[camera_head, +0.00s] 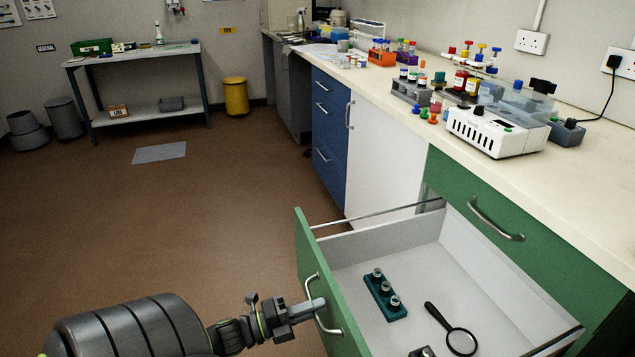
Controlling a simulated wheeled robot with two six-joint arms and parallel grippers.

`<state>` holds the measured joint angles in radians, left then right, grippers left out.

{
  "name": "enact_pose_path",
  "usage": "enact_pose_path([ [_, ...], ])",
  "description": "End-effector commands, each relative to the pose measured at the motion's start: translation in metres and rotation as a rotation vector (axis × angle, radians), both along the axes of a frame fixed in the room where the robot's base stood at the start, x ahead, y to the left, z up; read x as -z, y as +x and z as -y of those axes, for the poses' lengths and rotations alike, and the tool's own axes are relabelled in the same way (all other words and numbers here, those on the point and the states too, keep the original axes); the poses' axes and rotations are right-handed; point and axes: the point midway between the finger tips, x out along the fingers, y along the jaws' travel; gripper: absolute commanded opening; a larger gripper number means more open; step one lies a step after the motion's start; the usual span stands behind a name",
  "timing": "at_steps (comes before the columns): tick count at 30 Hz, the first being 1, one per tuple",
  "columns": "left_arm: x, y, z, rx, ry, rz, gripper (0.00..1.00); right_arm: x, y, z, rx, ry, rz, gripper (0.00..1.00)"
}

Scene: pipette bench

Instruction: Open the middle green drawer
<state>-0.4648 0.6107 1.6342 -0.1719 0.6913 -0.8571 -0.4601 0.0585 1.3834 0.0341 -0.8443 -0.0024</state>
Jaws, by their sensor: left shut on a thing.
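The green drawer (318,275) below the top one is pulled far out, and its pale grey inside shows. Its silver bar handle (310,283) is on the green front. My left gripper (312,306) comes in from the lower left and is shut on this handle. Inside the drawer lie a dark teal rack (380,298) with 3 small vials and a black magnifying glass (452,328). A small dark object (422,352) is cut off at the bottom edge. My right gripper is not in view.
The closed top green drawer (540,255) has its own handle (490,218). The pale worktop (430,125) above holds a white device (495,130), racks and bottles. A blue drawer unit (328,120) stands farther back.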

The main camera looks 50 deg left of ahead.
Motion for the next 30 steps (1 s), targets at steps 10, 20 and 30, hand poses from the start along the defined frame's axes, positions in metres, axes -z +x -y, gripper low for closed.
enact_pose_path([
  [10, 0.001, 0.000, 0.000, 0.001, 0.002, -0.001, 0.25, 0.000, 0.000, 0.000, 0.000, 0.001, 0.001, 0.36],
  [20, 0.000, 0.000, 0.000, 0.001, 0.000, -0.001, 0.25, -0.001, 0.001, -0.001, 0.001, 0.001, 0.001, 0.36],
  [30, 0.005, -0.028, -0.012, 0.001, 0.002, -0.007, 0.25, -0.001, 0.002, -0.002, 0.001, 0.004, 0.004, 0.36],
])
